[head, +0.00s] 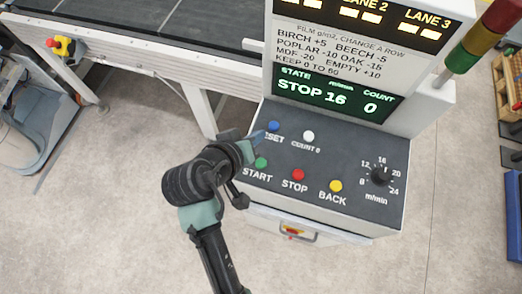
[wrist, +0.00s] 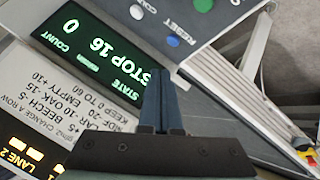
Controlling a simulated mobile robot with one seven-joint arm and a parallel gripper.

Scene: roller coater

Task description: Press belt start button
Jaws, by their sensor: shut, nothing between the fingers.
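The green START button (head: 261,162) is on the sloped dark panel (head: 320,160) of the control console, at the left of its lower row. It also shows at the top edge of the wrist view (wrist: 203,4). My gripper (head: 259,136) is over the panel's left edge, close to the blue button (head: 273,126) and up-left of the green one in the head view. Its fingers, also in the wrist view (wrist: 163,75), are shut and empty. Part of the blue button's label is hidden by my gripper. I cannot tell the gripper's height over the panel.
The red STOP button (head: 298,174), yellow BACK button (head: 335,186), white COUNT 0 button (head: 308,136) and black speed knob (head: 380,175) share the panel. The state display (head: 330,95) reads STOP 16, count 0. A conveyor (head: 130,45) stands behind left, with a red emergency button (head: 51,42).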

